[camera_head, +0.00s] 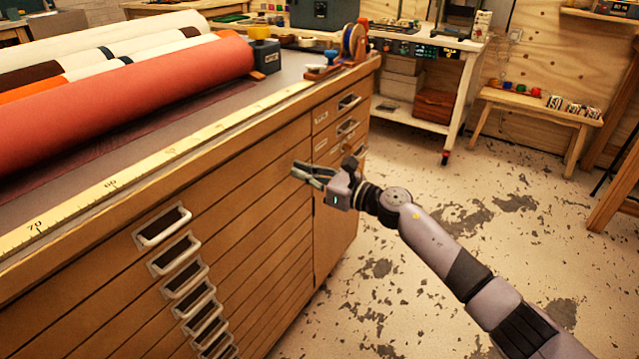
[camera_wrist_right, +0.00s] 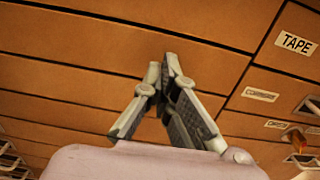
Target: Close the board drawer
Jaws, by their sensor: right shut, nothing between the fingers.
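The wooden cabinet (camera_head: 240,190) has wide drawers with recessed metal pulls on the left and a narrow column of small labelled drawers (camera_head: 338,120) on the right. I cannot read a "board" label, so I cannot tell which drawer it is. The wide drawer fronts look flush. My right gripper (camera_head: 297,172) is shut and empty, its fingertips at the wide drawer fronts near the small column. In the right wrist view the closed fingertips (camera_wrist_right: 167,68) point at the wood fronts; contact cannot be told. A "TAPE" label (camera_wrist_right: 296,43) shows right of them. My left gripper is not in view.
Fabric or foil rolls (camera_head: 120,95) lie on the cabinet top behind a yellow ruler strip (camera_head: 130,180). A tape dispenser (camera_head: 350,45) stands at the top's far corner. A white workbench (camera_head: 455,95) and low bench (camera_head: 540,108) stand beyond. Floor (camera_head: 470,200) right of the cabinet is open.

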